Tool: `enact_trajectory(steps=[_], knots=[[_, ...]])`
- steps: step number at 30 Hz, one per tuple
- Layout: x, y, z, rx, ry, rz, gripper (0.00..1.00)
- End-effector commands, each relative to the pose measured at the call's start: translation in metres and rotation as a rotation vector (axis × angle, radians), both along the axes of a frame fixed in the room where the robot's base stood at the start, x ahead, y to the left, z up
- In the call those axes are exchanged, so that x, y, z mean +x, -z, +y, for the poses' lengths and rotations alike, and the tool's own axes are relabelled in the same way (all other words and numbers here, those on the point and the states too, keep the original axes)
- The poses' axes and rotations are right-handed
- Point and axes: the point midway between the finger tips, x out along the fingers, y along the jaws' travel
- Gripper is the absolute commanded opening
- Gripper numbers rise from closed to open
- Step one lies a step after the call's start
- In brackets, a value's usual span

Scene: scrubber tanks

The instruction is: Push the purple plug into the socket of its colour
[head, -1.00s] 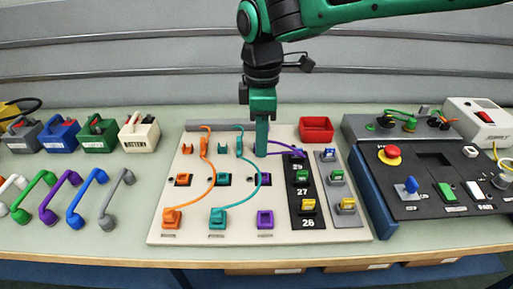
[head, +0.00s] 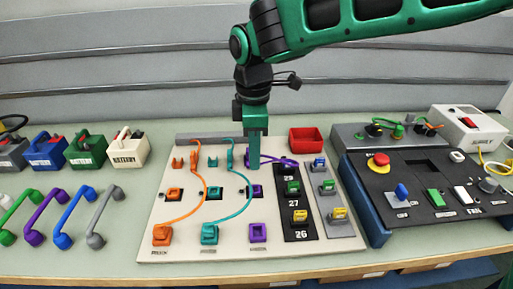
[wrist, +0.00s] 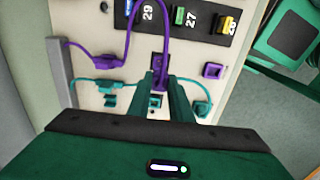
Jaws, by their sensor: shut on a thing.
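My gripper (head: 254,165) is shut on a purple plug (wrist: 161,83) and points down at the board, over the purple column. The plug is mostly hidden by the fingers, and a purple cable (wrist: 131,20) loops from it. A purple socket (head: 256,190) in the middle row is just below the fingertips in the head view. I cannot tell whether the plug touches it. Another purple socket (head: 258,232) is in the front row, empty; it also shows in the wrist view (wrist: 212,71). The cable's other end is a purple connector (wrist: 103,58) at the board's back.
An orange plug (head: 162,234) and a teal plug (head: 209,233) sit in the front row with cables running back. A black strip (head: 297,215) with coloured switches is right of the purple column. A red tray (head: 307,140) is behind it. Several battery boxes stand left.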

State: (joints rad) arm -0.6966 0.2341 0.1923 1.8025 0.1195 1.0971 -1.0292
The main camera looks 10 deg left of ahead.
Motion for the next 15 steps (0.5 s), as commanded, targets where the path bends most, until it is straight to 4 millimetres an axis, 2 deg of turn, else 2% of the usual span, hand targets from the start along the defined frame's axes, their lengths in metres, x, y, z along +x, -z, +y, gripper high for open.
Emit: enact_trajectory(steps=[15], knots=[[-0.001, 0.036, 0.0, -0.001, 0.0, 0.002, 0.0]])
